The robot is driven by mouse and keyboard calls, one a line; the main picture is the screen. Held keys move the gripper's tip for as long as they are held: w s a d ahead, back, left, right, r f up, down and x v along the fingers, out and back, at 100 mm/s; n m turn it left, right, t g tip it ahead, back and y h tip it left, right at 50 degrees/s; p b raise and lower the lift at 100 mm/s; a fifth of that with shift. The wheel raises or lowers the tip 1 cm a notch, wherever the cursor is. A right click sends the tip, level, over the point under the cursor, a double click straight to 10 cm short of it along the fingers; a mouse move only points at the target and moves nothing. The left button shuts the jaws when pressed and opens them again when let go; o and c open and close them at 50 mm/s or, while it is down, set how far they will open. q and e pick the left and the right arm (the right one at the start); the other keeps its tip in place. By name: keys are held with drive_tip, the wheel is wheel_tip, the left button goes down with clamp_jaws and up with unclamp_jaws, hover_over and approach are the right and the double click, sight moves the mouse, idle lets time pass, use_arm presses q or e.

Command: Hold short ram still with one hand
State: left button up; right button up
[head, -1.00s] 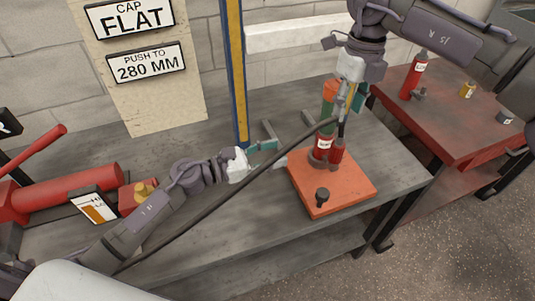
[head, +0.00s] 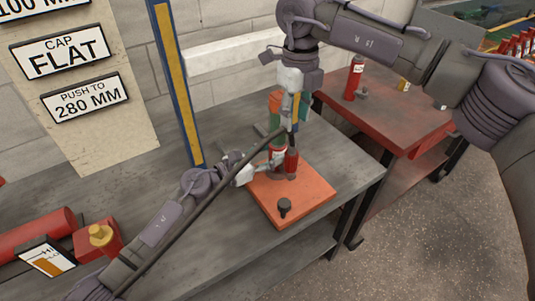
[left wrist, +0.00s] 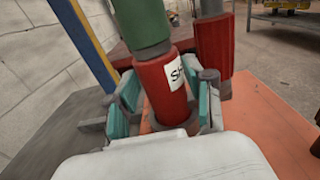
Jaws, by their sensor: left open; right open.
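The short ram (head: 277,157) is a red upright cylinder with a white label, standing on an orange base plate (head: 312,205). In the left wrist view the ram (left wrist: 160,88) stands between the teal pads of my left gripper (left wrist: 165,108), which is open around it; contact cannot be told. In the head view my left gripper (head: 260,169) reaches the ram from the left, low down. A green cylinder (left wrist: 138,22) sits above the ram. My right gripper (head: 291,112) is open above the ram, pointing down by the green and orange parts; its fingers are partly hidden.
A second red cylinder (left wrist: 213,55) stands close to the ram's right. A dark knob (head: 285,206) is on the plate's front. A blue and yellow post (head: 176,85) rises behind left. A black hose crosses my left arm. A red bench (head: 395,110) stands at right.

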use_arm(q)
drive_tip(key=shift+c, duration=0.2)
clamp_jaws()
idle(0.4)
